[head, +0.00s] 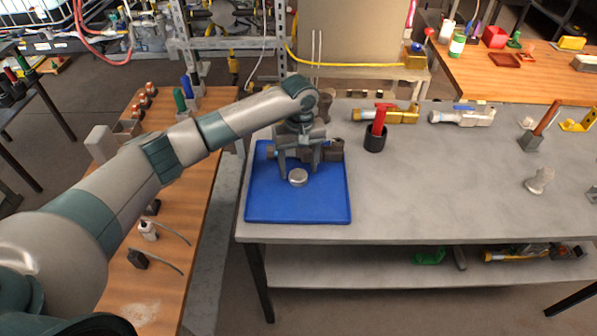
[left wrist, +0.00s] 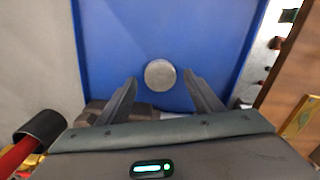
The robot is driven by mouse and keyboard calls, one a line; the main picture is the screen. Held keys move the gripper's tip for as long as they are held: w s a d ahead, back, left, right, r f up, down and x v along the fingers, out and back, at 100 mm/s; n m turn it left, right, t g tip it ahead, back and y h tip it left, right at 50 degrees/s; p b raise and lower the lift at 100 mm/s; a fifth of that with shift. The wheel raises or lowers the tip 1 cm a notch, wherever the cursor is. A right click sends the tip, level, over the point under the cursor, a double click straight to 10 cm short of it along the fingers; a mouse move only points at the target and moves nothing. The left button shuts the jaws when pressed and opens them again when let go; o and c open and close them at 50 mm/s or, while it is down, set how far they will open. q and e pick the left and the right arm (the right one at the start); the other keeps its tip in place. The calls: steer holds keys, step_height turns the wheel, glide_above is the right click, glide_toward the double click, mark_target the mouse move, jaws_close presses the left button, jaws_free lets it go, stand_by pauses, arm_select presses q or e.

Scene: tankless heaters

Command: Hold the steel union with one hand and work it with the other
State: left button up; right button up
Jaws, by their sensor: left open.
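A small round silver steel piece (head: 298,178) lies on the blue mat (head: 300,208); it also shows in the left wrist view (left wrist: 160,74). I cannot tell whether it is the steel union or a part of it. My left gripper (head: 299,171) points down over the mat, its fingers apart. In the left wrist view, the round piece shows between the fingertips, with clear gaps on both sides. A dark grey-brown fitting (head: 332,150) lies on the mat behind the gripper, partly hidden by it. My right gripper is in neither view.
A black cup (head: 375,140) holding a red-handled tool stands right of the mat. A brass valve (head: 398,116) and a silver valve (head: 462,117) lie at the back of the grey bench (head: 440,185). The bench is clear at its front middle. A wooden bench (head: 205,205) stands left.

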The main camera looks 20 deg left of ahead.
mark_target(299, 175)
arm_select(q)
step_height(299, 175, up, 10)
steer(key=b, duration=0.3)
stand_by(0.5)
